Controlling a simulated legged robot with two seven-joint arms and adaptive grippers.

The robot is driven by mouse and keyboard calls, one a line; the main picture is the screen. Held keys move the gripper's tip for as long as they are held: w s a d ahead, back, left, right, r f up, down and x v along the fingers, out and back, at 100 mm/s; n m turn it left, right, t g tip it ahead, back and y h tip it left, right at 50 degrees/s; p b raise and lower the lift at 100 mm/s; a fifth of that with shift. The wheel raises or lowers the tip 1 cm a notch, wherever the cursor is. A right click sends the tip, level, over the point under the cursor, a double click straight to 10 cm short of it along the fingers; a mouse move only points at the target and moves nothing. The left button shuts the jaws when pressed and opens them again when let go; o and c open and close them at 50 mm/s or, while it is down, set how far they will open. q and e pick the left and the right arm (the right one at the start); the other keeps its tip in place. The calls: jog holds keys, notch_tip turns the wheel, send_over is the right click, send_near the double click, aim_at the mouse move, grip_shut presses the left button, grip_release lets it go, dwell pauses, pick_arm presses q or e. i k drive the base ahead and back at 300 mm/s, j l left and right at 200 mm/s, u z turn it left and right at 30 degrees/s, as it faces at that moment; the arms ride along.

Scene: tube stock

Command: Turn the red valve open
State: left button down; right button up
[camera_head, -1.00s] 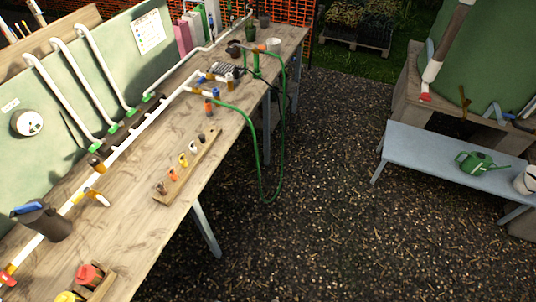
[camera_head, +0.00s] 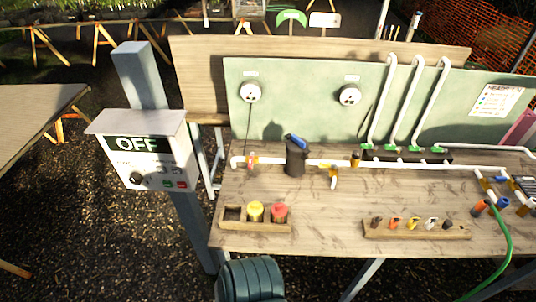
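A small red valve piece (camera_head: 251,160) is on the left end of the white pipe (camera_head: 320,162) that runs along the wooden workbench (camera_head: 340,215). It is small here, and I cannot tell whether it stands open or closed. A dark pump-like body with a blue top (camera_head: 296,155) sits on the pipe to its right. A yellow-orange fitting (camera_head: 334,177) branches off further right. Neither of my grippers is in view.
A control box reading OFF (camera_head: 150,160) stands on a grey post left of the bench. A wooden tray (camera_head: 270,227) holds a yellow and a red cup. A rack (camera_head: 415,232) holds several fittings. A dark green ribbed object (camera_head: 250,280) is below the bench front.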

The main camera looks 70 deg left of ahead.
aim_at(250, 162)
jog(key=u, duration=2.65)
jog(key=i+l+z, duration=0.4)
jog(key=i, duration=0.15)
jog(key=j, duration=0.1)
